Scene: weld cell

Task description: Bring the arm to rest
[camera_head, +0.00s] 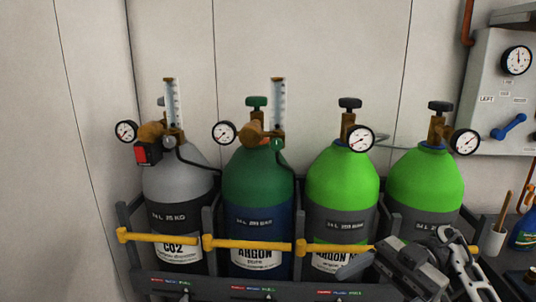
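My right gripper (372,275) is at the lower right, in front of the rack near the third and fourth cylinders. Its arm comes in from the bottom right. Its fingers are small and dark here, so I cannot tell whether they are open or shut, or whether they touch the yellow bar behind them. My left gripper is not in view.
A dark rack (215,287) holds a grey CO2 cylinder (178,180), a dark green argon cylinder (258,180) and two bright green cylinders (342,178) (425,178). Yellow bars (250,244) cross their fronts. A panel (490,80) with a blue lever (509,126) hangs at right.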

